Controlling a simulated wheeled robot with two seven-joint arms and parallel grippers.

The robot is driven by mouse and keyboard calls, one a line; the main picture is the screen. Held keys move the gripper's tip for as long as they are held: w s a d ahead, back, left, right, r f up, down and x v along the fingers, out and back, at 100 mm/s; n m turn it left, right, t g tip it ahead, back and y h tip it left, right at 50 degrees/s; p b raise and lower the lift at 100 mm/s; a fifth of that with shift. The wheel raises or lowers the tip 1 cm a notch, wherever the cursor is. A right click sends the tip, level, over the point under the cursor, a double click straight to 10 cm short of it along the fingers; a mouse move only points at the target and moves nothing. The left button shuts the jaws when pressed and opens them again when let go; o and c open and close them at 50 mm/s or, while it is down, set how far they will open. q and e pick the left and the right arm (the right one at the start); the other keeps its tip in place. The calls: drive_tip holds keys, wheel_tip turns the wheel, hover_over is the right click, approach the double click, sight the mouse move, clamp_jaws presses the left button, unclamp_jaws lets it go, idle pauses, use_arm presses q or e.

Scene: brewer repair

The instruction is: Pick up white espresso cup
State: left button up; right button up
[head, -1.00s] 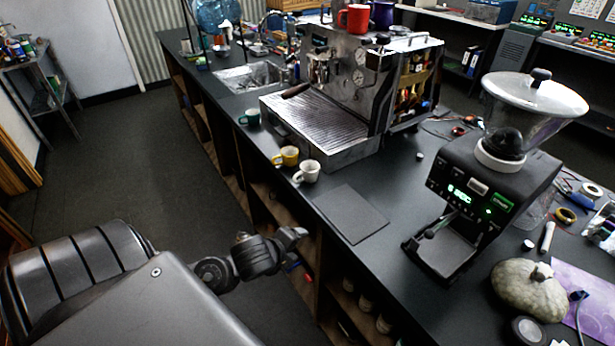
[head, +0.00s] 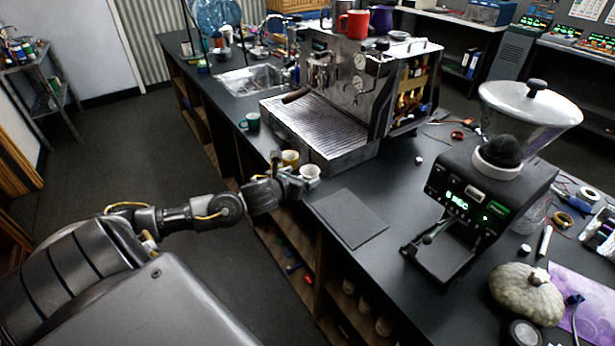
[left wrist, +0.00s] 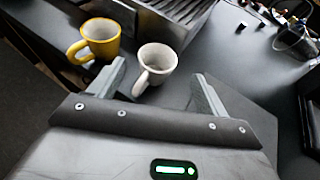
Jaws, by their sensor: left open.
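The white espresso cup (head: 310,171) stands on the dark counter (head: 365,265), in front of the espresso machine's drip tray. In the left wrist view the white cup (left wrist: 156,66) is upright with its handle toward me, ahead of and between the two fingers. My left gripper (head: 292,172) is open at the counter's edge and partly covers the cup in the head view; the left wrist view shows its fingers (left wrist: 157,82) apart and empty. The yellow cup (left wrist: 100,40) stands just left of the white cup. My right gripper is in neither view.
The espresso machine (head: 345,95) stands behind the cups, with a green cup (head: 251,121) at its left. A dark mat (head: 347,218) lies right of the white cup. The grinder (head: 480,190) and a pumpkin (head: 525,293) are farther right.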

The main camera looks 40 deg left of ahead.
sight(313, 170)
use_arm(q)
drive_tip(key=shift+w+a+f, duration=0.1)
drive_tip(key=shift+w+f, duration=0.15)
drive_tip(key=shift+w, duration=0.4)
drive_tip(key=p+x, duration=0.2)
drive_tip(key=x, duration=0.2)
drive_tip(key=shift+a+f, duration=0.15)
drive_tip(key=shift+f, duration=0.1)
drive_tip(key=shift+w+f+p, duration=0.2)
drive_tip(key=shift+w+p, duration=0.1)
drive_tip(key=c, duration=1.1)
drive_tip(key=shift+a+r, duration=0.1)
